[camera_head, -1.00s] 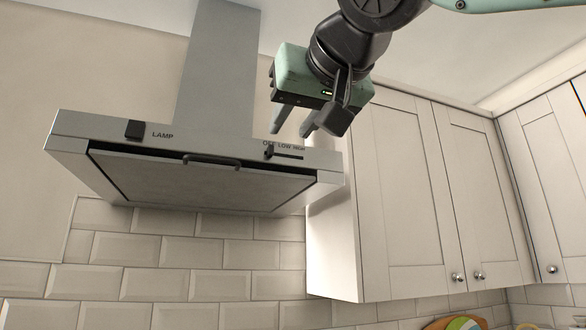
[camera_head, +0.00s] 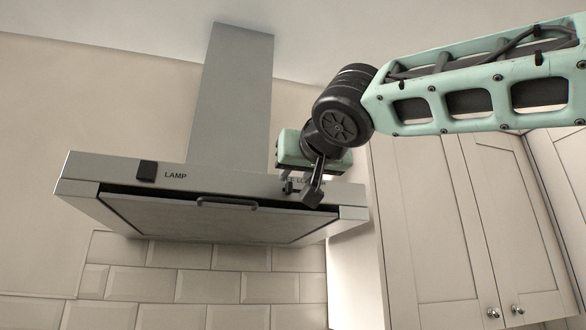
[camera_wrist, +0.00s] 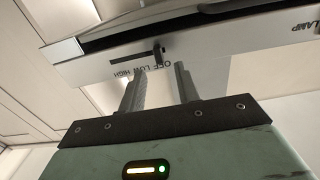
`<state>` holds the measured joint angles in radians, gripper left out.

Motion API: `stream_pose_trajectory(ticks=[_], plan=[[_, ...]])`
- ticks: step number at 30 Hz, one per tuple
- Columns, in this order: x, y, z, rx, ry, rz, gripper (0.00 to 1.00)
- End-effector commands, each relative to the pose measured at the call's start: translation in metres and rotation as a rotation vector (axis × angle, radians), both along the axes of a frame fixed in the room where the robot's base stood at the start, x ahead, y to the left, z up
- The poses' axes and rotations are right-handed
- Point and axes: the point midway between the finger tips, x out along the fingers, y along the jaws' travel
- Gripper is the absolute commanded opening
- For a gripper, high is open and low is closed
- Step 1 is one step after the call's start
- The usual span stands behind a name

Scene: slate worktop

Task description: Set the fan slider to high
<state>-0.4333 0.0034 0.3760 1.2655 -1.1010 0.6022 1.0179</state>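The fan slider is a small dark knob (camera_head: 288,187) on the right of the range hood's front panel (camera_head: 225,183). In the wrist view, upside down, the knob (camera_wrist: 158,52) stands at the OFF end of its slot, with LOW and HIGH lettered further left. My gripper (camera_wrist: 161,68) is open and empty, its two fingertips apart on either side of the knob in the picture, just short of it. I cannot tell if they touch it. In the head view my gripper (camera_head: 290,178) is at the panel, and my wrist hides part of the lettering.
A dark LAMP switch (camera_head: 146,171) sits on the left of the panel. The hood's handle (camera_head: 227,202) is below the panel, left of the slider. White wall cabinets (camera_head: 430,230) stand close on the right. The tiled wall (camera_head: 210,287) below the hood is clear.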

Motion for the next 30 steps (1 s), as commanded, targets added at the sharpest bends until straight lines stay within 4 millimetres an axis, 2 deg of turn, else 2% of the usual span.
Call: stream_pose_trajectory(ticks=[3, 6, 17, 18, 21, 26, 30], plan=[[0.017, 0.005, 0.002, -0.001, 0.002, 0.000, 0.33], [0.025, 0.007, 0.001, 0.000, 0.001, 0.000, 0.33], [0.030, 0.008, 0.000, 0.000, 0.000, 0.000, 0.33], [0.030, 0.008, 0.000, 0.000, 0.000, 0.000, 0.27], [0.030, 0.008, 0.000, 0.000, 0.000, 0.000, 0.00], [0.030, 0.008, 0.000, 0.000, 0.000, 0.000, 0.00], [0.035, -0.007, -0.002, 0.000, 0.001, -0.005, 0.00]])
